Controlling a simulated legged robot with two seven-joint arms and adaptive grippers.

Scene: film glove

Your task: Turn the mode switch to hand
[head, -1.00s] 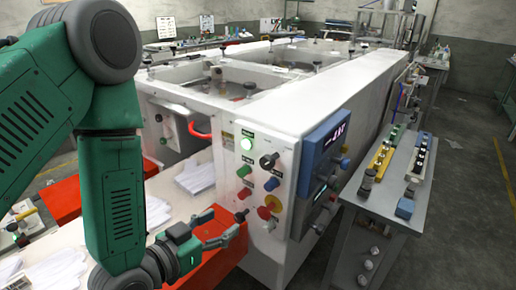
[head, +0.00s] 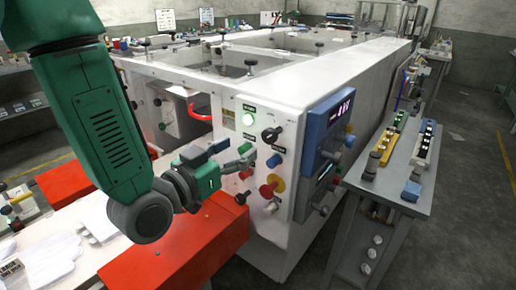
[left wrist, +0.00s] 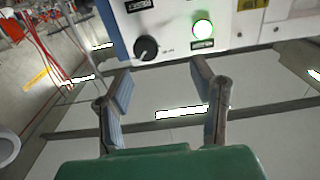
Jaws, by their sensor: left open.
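The mode switch appears to be the black rotary knob (head: 271,134) on the white control panel (head: 293,160), right of the lit green button (head: 248,119). In the left wrist view the black knob (left wrist: 146,48) shows a white pointer mark, with small labels beside it too small to read. My left gripper (head: 246,154) is open and empty, below and left of the knob and apart from it. In the left wrist view the open fingers (left wrist: 160,72) point toward the panel, with the knob ahead between their lines.
Blue (head: 274,160), red (head: 267,190) and other knobs crowd the panel below the switch. A blue display box (head: 325,130) juts out at right. Orange-red covers (head: 185,245) lie below my arm. A grey side table (head: 390,180) stands right.

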